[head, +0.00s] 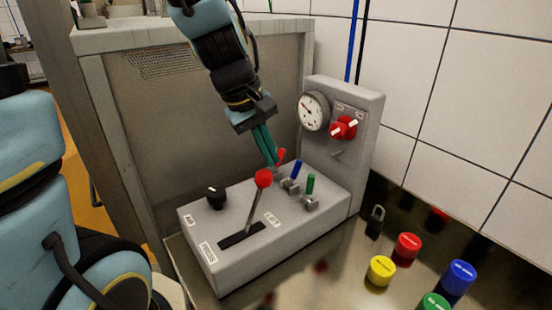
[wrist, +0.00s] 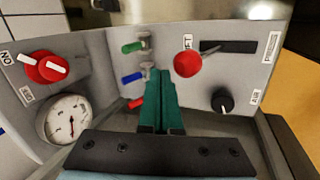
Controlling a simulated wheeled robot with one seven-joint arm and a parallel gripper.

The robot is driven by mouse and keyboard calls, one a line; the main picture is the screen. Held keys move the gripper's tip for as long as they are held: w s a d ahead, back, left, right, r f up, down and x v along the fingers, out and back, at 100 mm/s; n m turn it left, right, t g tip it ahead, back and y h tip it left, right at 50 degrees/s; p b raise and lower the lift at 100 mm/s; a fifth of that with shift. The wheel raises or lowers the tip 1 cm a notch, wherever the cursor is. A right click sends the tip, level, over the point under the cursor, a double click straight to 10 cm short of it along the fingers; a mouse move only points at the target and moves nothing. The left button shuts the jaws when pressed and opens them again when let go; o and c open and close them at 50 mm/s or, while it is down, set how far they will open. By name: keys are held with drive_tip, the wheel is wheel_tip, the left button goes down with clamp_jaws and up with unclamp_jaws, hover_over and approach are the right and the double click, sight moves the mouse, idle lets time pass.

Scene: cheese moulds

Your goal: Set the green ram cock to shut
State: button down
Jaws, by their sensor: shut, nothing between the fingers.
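The green ram cock (head: 310,185) is on the top of the grey control box (head: 225,262), rightmost in a row of three small cocks; its handle stands up from a metal valve body in the head view. In the wrist view the green handle (wrist: 132,47) lies left of its valve body, clear of my fingers. My gripper (head: 273,161) is shut and empty, pointing down at the red cock (head: 281,154), beside or touching it; I cannot tell which. The blue cock (head: 296,169) stands between red and green. In the wrist view my gripper (wrist: 164,76) partly hides the red cock.
A red-knobbed lever (head: 264,178) and a black dial (head: 216,194) stand on the box. Behind is an upright panel with a gauge (head: 312,112) and a red switch (head: 343,128). A padlock (head: 376,220) and several coloured caps lie on the metal table at right.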

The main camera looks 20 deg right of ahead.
sight(310, 188)
drive_tip(key=b+x, duration=0.6)
drive_tip(key=x, duration=0.3)
drive_tip(key=shift+f, duration=0.2)
drive_tip(key=d+p, duration=0.1)
drive_tip(key=d, duration=0.2)
drive_tip(key=shift+d, duration=0.1)
drive_tip(key=shift+w+d, duration=0.1)
drive_tip(key=shift+d, duration=0.4)
drive_tip(key=shift+w+d+r+p, duration=0.2)
drive_tip(key=shift+d+p, duration=0.15)
drive_tip(key=shift+d, duration=0.4)
drive_tip(key=shift+w+d+r+p, duration=0.1)
drive_tip(key=shift+w+d+p, duration=0.15)
drive_tip(key=shift+d, duration=0.45)
